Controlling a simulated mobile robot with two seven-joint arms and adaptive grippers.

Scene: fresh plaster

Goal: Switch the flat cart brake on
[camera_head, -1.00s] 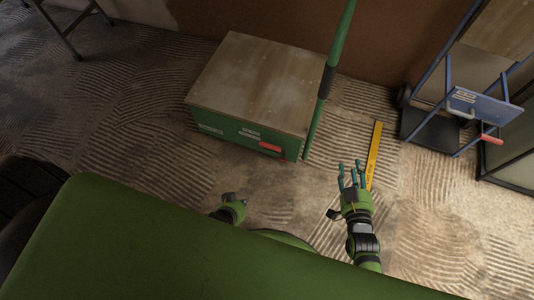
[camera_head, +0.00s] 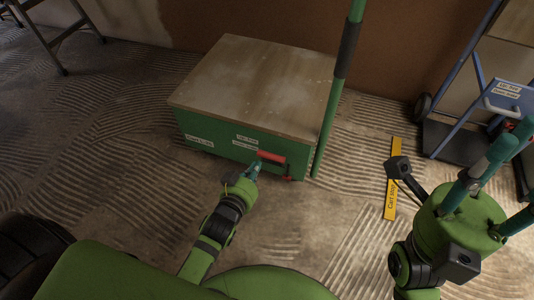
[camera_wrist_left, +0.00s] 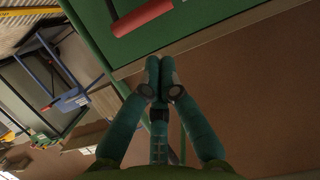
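The flat cart (camera_head: 250,75) is a green box with a worn wooden top. Its red brake lever (camera_head: 272,157) sits on the front face, near the right corner, below small white labels. In the left wrist view the red lever (camera_wrist_left: 142,18) is at the top, on the green side. My left gripper (camera_head: 253,168) is just in front of the lever's left end. Its fingertips (camera_wrist_left: 160,75) come together with nothing between them, apart from the lever in the wrist view. My right gripper (camera_head: 470,165) is at the right, near the head camera, fingers spread and empty.
A green pole (camera_head: 335,95) with a dark grip rises at the cart's right end. A yellow floor strip (camera_head: 392,200) with lettering lies to its right. A blue hand truck (camera_head: 455,135) stands by the brown wall.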

